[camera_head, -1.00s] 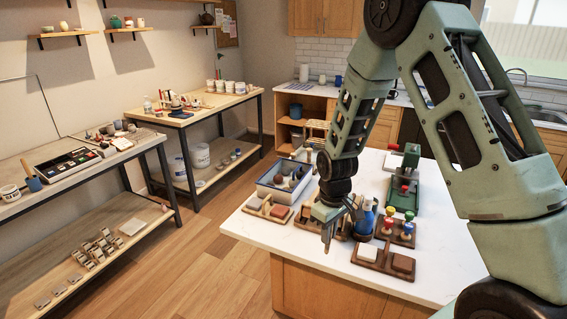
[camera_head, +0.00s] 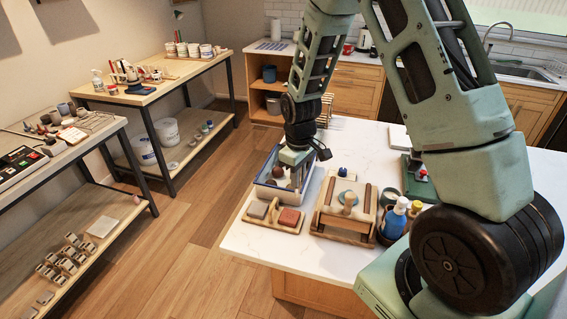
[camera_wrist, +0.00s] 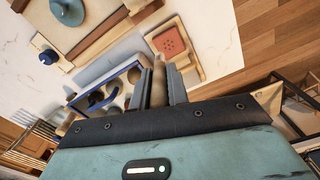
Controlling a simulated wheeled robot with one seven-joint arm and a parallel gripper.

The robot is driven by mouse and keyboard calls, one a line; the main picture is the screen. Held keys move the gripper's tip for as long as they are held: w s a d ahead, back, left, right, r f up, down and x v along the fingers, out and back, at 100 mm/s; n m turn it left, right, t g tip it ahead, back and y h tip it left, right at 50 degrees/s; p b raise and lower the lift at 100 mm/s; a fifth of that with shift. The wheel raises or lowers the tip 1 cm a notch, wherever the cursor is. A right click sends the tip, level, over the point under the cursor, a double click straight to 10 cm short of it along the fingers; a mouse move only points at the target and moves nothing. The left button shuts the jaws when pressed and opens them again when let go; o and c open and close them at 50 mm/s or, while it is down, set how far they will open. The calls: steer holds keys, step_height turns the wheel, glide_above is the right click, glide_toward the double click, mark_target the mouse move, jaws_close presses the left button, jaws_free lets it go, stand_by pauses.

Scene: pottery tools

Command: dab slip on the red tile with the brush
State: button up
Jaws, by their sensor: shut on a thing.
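In the wrist view the red tile (camera_wrist: 171,42) shows just beyond my fingertips. My gripper (camera_head: 297,181) is over the blue-rimmed tray (camera_head: 262,178), behind the red tile. In the wrist view my gripper (camera_wrist: 160,78) is shut on a tan-brown, rod-like thing (camera_wrist: 158,92) between its grey fingers. It looks like the brush handle; its bristles are not visible. I cannot make out any slip.
Blue bottle (camera_head: 395,219) and a green stand (camera_head: 413,176) are farther right. Rounded pieces sit in the blue tray. The counter's front-left strip is clear.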

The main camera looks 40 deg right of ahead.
mark_target(297, 192)
steer(key=shift+w+f, duration=0.15)
steer(key=shift+f+b, duration=2.25)
steer(key=shift+f, duration=0.6)
steer(key=shift+f+b, duration=0.35)
steer(key=shift+f, duration=0.1)
steer(key=shift+s+d+f, duration=0.15)
steer(key=shift+s+f, duration=0.05)
steer(key=shift+s, duration=0.15)
steer(key=shift+r, duration=0.1)
step_height(297, 192, up, 7)
steer(key=p, duration=0.5)
steer(key=shift+w, duration=0.15)
stand_by(0.5)
